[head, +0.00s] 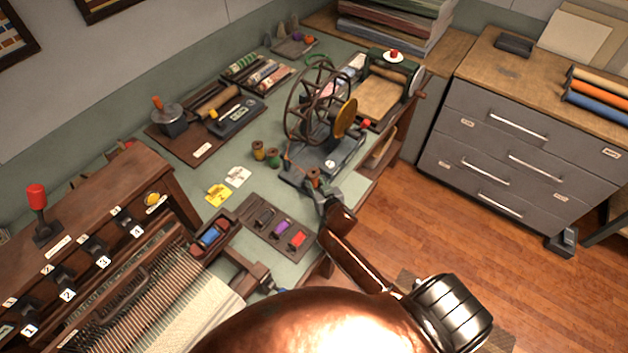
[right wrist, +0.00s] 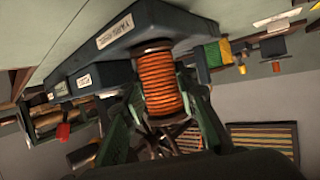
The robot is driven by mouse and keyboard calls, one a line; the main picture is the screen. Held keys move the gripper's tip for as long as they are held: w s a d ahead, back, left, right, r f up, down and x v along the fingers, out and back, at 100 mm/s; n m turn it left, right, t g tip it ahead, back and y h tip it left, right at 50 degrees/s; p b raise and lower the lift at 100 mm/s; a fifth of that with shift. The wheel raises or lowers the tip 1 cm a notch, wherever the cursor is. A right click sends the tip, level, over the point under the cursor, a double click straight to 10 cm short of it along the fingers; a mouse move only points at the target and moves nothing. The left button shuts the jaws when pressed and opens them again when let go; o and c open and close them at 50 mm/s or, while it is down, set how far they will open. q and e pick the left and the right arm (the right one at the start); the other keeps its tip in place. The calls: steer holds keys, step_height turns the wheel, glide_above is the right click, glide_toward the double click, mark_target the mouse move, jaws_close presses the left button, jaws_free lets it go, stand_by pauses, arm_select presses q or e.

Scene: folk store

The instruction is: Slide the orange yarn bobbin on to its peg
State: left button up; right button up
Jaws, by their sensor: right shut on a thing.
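The orange yarn bobbin (right wrist: 160,82) fills the middle of the right wrist view, with ribbed orange yarn and a darker flange. My right gripper (right wrist: 162,100) is shut on it, one finger on each side. In the head view, the right gripper (head: 322,192) is at the front of the wheel machine, and the small bobbin (head: 313,175) shows just beyond it. The bobbin's far end is against or very near the machine's dark grey base (right wrist: 185,20). The peg is hidden, so I cannot tell whether the bobbin is around it. My left gripper is not in view.
The spoked wheel (head: 312,103) rises behind the gripper. A dark tray (head: 262,225) with coloured shuttles lies nearer me. A loom (head: 130,290) fills the lower left.

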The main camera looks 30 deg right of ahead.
steer(key=o, duration=1.2)
steer(key=v, duration=1.2)
